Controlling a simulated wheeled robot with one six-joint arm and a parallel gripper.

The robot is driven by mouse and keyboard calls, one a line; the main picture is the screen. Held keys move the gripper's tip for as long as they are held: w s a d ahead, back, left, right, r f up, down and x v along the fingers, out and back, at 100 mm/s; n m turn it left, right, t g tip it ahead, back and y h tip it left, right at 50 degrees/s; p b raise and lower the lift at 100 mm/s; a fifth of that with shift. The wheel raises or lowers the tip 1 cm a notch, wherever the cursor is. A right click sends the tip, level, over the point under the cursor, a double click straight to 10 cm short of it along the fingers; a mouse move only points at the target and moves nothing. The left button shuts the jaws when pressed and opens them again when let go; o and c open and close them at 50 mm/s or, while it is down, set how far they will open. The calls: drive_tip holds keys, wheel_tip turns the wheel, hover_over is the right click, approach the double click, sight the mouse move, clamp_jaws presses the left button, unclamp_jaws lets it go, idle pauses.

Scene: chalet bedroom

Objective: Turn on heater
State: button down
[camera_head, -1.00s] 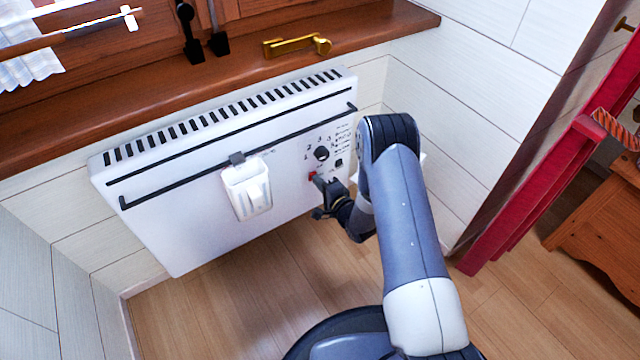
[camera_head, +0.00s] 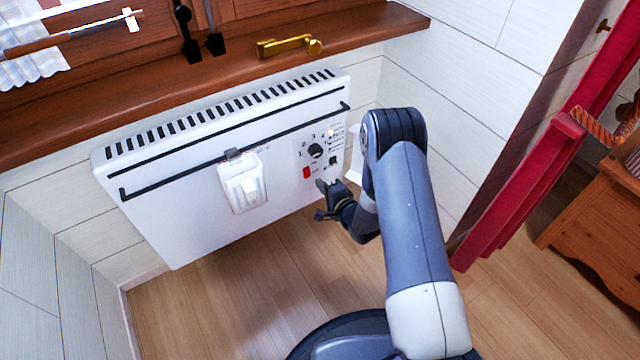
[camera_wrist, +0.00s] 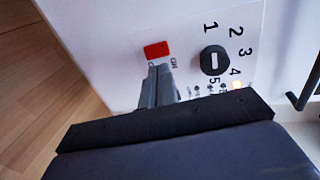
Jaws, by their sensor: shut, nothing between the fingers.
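The white heater (camera_head: 185,225) hangs on the wall under the wooden sill. Its control panel has a red switch (camera_head: 306,172), a black dial (camera_head: 315,151) and printed numbers. In the wrist view the red switch (camera_wrist: 157,50) lies just beyond my fingertips, and the dial (camera_wrist: 214,60) is to its right. A small light (camera_wrist: 238,85) glows near the dial's lower right. My gripper (camera_head: 322,184) is shut and empty, just below and right of the red switch in the head view. It also shows in the wrist view (camera_wrist: 159,70). I cannot tell whether the fingertips touch the panel.
A white holder (camera_head: 243,185) hangs on the heater's front from a black rail. A brass handle (camera_head: 288,47) is at the wooden sill (camera_head: 200,83). Red posts (camera_head: 520,195) and a wooden cabinet (camera_head: 600,210) stand at the right. The floor below the heater is clear.

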drive_tip(key=s+d+r+p, duration=0.2)
drive_tip(key=s+d+r, duration=0.2)
drive_tip(key=s, duration=0.1)
drive_tip(key=shift+s, duration=0.4)
drive_tip(key=shift+f, duration=0.1)
